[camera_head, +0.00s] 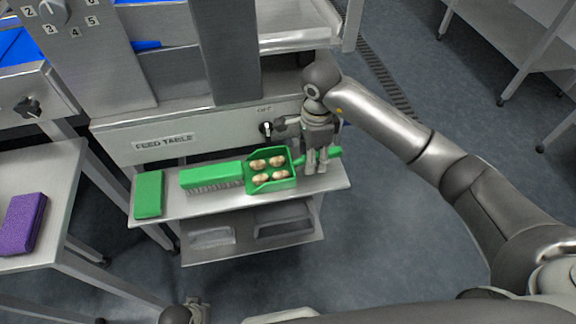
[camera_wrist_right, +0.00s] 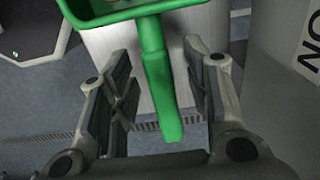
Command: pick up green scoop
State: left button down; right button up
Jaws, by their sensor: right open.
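The green scoop (camera_head: 250,184) lies on the narrow steel shelf (camera_head: 225,205) below the feed table, with several light brown dates (camera_head: 280,174) in its pan. Its handle points right. My right gripper (camera_head: 316,168) is at the handle, pointing down. In the right wrist view, the handle (camera_wrist_right: 160,80) runs between the two spread fingers of my right gripper (camera_wrist_right: 160,62), with gaps on both sides. Part of the scoop's pan (camera_wrist_right: 100,10) shows at the top. What seems to be my left gripper (camera_head: 197,309) shows partly at the bottom edge; its fingers are unclear.
A green brush (camera_head: 210,176) and a green block (camera_head: 149,194) lie left of the scoop on the shelf. A purple block (camera_head: 22,223) lies on a side table at left.

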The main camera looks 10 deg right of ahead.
grip_shut()
